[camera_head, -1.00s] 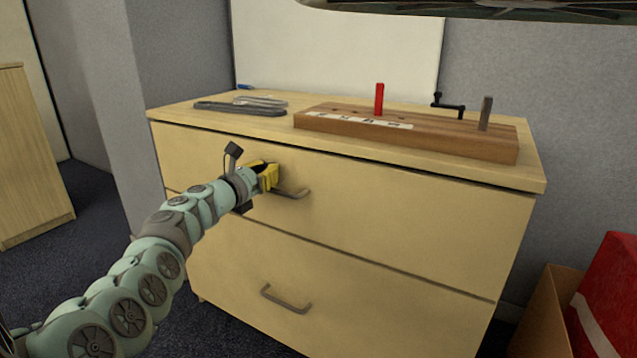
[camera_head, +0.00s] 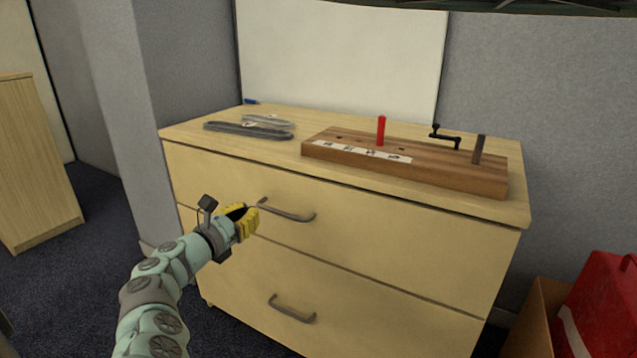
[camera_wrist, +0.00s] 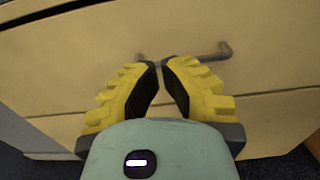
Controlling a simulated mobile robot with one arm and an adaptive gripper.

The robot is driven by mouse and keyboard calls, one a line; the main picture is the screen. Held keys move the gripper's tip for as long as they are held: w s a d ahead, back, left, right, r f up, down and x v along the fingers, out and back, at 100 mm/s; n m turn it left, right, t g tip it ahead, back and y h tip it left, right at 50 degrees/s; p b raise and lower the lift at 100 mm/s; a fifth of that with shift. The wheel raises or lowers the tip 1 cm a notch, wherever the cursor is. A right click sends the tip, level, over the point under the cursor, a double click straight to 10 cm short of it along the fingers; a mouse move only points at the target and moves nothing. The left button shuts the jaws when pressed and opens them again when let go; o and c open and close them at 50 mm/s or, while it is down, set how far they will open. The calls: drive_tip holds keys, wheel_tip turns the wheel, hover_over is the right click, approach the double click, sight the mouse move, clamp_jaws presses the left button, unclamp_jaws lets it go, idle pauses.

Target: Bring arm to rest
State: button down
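My gripper (camera_head: 251,217) has yellow fingers with black inner pads. It is in front of the upper drawer, by the left end of the upper handle (camera_head: 290,213), and looks apart from it. In the wrist view, the fingertips of my gripper (camera_wrist: 161,63) are nearly together with only a thin gap, and nothing shows between them. The upper handle (camera_wrist: 200,59) lies behind the tips there. My arm (camera_head: 160,285) reaches up from the lower left. The upper drawer (camera_head: 380,225) looks closed.
The lower drawer, with its handle (camera_head: 291,310), looks closed. On the cabinet top (camera_head: 215,143) are a wooden block (camera_head: 430,172) with a red peg (camera_head: 381,131), and grey tools (camera_head: 250,131). A cardboard box (camera_head: 535,320) and red object (camera_head: 605,305) stand right. Floor is clear at left.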

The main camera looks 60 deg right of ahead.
drive_tip(key=a+p, duration=0.1)
drive_tip(key=a, duration=0.3)
drive_tip(key=shift+s, duration=0.1)
